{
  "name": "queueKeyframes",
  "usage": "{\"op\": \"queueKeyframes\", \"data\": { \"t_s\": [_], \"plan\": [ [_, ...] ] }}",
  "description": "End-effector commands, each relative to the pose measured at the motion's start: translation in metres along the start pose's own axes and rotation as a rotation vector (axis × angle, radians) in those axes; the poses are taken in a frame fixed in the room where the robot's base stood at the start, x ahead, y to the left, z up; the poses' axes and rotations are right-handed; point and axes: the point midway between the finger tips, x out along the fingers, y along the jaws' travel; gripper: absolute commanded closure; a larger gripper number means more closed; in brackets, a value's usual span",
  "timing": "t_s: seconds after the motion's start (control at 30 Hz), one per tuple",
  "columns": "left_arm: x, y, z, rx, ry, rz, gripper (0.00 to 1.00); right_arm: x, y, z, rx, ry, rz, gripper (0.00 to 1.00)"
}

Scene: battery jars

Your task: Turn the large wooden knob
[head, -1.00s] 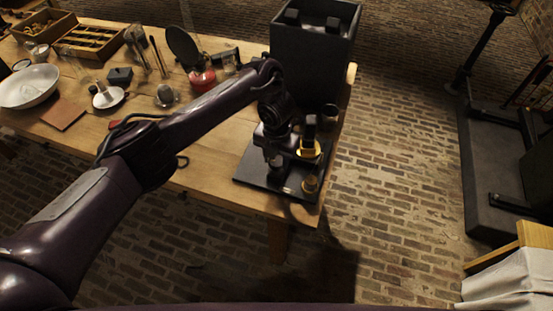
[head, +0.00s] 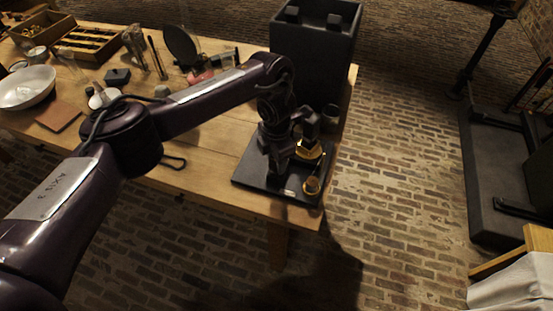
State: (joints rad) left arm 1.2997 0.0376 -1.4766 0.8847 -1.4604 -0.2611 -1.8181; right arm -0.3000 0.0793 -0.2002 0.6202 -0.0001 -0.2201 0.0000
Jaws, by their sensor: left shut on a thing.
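My left gripper (head: 281,168) reaches down over a black base plate (head: 246,178) near the table's front right corner. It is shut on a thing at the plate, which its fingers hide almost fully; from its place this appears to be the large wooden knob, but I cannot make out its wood. Brass parts stand on the plate just right of the fingers: a wider brass piece (head: 309,152) and a smaller brass post (head: 312,185). My right gripper is not in view.
A tall black box (head: 312,60) stands behind the plate, with a small dark cup (head: 331,112) beside it. A white bowl (head: 27,87), a brown pad (head: 58,116) and wooden trays (head: 88,42) lie left. Brick floor lies beyond the table's right edge.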

Motion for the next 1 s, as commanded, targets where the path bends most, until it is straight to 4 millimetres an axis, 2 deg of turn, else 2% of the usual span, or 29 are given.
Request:
{"op": "queueKeyframes", "data": {
  "t_s": [0.43,0.47,0.6,0.63,0.87,1.0],
  "plan": [
    [0.0,0.0,0.0,0.011,0.0,0.0,0.84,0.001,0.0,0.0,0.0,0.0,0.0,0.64],
    [0.0,0.0,0.0,0.011,0.0,0.0,0.6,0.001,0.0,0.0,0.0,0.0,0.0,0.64],
    [0.0,0.0,0.0,0.01,-0.001,0.0,0.41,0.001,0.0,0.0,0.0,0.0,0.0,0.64],
    [0.0,0.0,0.0,0.01,-0.001,0.0,0.39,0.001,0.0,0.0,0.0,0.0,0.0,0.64],
    [0.0,0.0,0.0,0.01,-0.001,0.0,0.39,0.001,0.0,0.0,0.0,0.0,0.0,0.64],
    [-0.01,0.0,0.001,0.012,-0.002,0.003,0.39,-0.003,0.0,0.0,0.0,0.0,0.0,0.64]
  ]
}}
